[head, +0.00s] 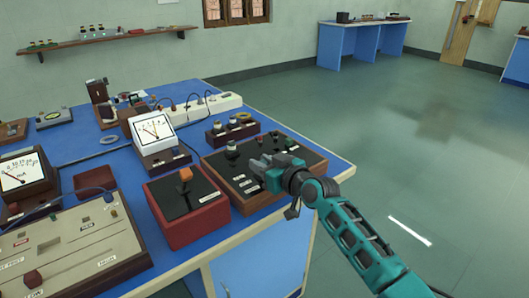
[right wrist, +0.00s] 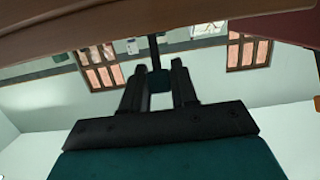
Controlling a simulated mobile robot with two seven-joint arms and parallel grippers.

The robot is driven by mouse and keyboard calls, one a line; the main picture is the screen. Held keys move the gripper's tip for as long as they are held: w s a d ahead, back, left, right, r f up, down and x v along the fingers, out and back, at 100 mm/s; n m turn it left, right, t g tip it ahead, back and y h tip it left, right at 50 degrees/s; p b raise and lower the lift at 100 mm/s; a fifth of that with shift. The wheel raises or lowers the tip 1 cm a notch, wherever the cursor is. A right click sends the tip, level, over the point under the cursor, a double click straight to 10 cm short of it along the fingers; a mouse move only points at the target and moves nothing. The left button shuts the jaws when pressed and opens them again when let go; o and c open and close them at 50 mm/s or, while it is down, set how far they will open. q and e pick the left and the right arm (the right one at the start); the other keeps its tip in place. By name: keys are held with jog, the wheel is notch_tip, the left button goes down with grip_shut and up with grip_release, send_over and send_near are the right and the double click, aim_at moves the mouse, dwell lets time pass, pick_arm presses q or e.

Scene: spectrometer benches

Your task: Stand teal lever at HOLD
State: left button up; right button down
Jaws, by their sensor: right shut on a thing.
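My right gripper (head: 262,163) is over the front of a wooden box with a black top (head: 225,160) near the bench's right corner. In the right wrist view the gripper (right wrist: 161,82) is shut on the teal lever's knob (right wrist: 159,80), with the dark rod (right wrist: 154,48) running up from it to the box. In the head view the gripper covers the lever, so I cannot tell its angle there. White labels (head: 238,178) lie on the box's top, too small to read. My left gripper is not in view.
A red box with an orange lever (head: 185,175) stands just left. A white-faced meter (head: 154,128), a small two-knob block (head: 232,130) and a beige panel (head: 70,245) share the blue bench (head: 85,140). The floor at right is clear.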

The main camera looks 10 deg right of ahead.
jog(key=shift+w+a+r+g+h+p, duration=0.15)
jog(key=shift+w+r+g+h+p, duration=0.25)
jog(key=shift+p, duration=0.8)
jog(key=shift+w+a+g+p, duration=0.15)
jog(key=shift+g+p, duration=0.45)
jog(key=shift+p, duration=0.55)
jog(key=shift+w+a+f+g+h+p, duration=0.15)
jog(key=shift+f+g+h+p, duration=0.2)
jog(key=shift+g+p, duration=0.2)
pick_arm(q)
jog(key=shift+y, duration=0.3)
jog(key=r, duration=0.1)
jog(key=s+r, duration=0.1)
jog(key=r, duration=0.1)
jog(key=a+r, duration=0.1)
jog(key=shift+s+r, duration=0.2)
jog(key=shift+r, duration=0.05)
pick_arm(e)
jog(key=c, duration=1.3)
grip_release()
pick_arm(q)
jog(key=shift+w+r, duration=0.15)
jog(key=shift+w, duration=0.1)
pick_arm(e)
jog(key=o, duration=0.3)
jog(key=shift+o, duration=0.2)
jog(key=shift+r, duration=0.1)
